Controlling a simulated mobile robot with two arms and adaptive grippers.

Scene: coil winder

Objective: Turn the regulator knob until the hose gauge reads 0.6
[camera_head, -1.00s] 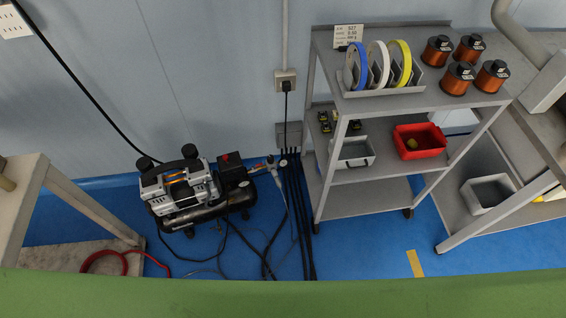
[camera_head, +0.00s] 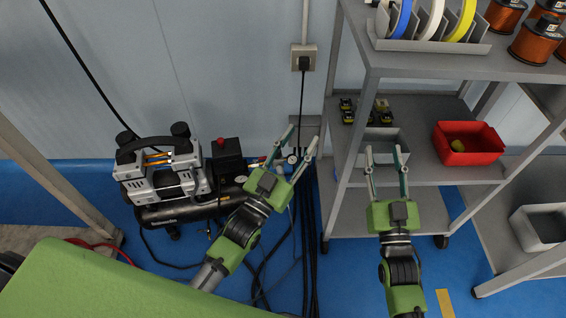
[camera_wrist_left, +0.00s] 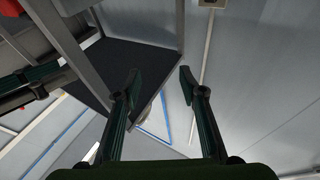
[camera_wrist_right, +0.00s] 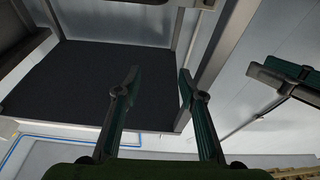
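The air compressor (camera_head: 160,212) stands on the floor against the wall, with a black box (camera_head: 226,166) topped by a red button on its right end. A small round gauge (camera_head: 292,159) shows at the hose fitting right of that box, between my left gripper's fingers in the head view; its reading is too small to tell. I cannot clearly make out the regulator knob near it. My left gripper (camera_head: 302,135) is open and empty, pointing toward the wall; its height over the fitting is unclear. My right gripper (camera_head: 385,152) is open and empty in front of the shelf rack.
The grey shelf rack (camera_head: 450,66) stands right of the compressor, holding tape rolls, copper coils (camera_head: 541,40) and a red bin (camera_head: 468,148). Black hoses (camera_head: 306,240) run along the floor below the wall outlet (camera_head: 304,57). A grey bin (camera_head: 543,226) stands at right.

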